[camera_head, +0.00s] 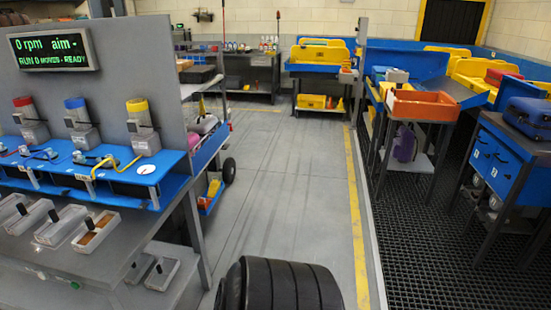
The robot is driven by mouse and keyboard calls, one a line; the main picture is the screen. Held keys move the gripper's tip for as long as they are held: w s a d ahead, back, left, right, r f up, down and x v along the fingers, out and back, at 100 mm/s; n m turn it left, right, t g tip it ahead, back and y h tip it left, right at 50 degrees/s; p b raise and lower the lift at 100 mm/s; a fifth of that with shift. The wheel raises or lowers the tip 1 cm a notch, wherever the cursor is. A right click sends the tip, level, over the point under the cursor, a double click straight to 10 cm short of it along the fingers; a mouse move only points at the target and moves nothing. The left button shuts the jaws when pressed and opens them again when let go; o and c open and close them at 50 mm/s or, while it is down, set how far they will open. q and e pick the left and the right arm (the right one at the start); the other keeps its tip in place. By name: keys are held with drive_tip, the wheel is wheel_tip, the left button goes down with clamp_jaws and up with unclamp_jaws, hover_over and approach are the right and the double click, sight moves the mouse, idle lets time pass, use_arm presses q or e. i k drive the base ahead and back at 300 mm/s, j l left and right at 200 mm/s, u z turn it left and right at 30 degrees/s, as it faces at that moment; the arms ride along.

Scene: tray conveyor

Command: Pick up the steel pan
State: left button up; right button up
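No single steel pan can be picked out for sure. Several shallow grey metal pans lie on the grey bench at the lower left: a front one (95,231) with brown contents and a dark handle or scoop, a middle one (62,224), and one cut by the left edge. Another small metal pan (162,273) sits lower, on a shelf beside the bench. Neither of my grippers is in view.
A blue shelf (122,178) behind the pans bears gauges and motor-like units under a green-lit display (53,50). A grey aisle (290,170) runs clear ahead. Carts, including one with an orange bin (425,105), line the right. A black ribbed form (280,285) fills the bottom middle.

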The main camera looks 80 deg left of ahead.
sight(95, 231)
drive_tip(key=u, duration=4.1)
drive_tip(key=i+l+u, duration=0.1)
drive_tip(key=l, duration=0.3)
drive_tip(key=i+l+u, duration=0.1)
drive_tip(key=l, duration=0.3)
drive_tip(key=i+l+u, duration=0.1)
drive_tip(key=l, duration=0.3)
drive_tip(key=i+l+u, duration=0.1)
drive_tip(key=l, duration=0.3)
drive_tip(key=i, duration=0.05)
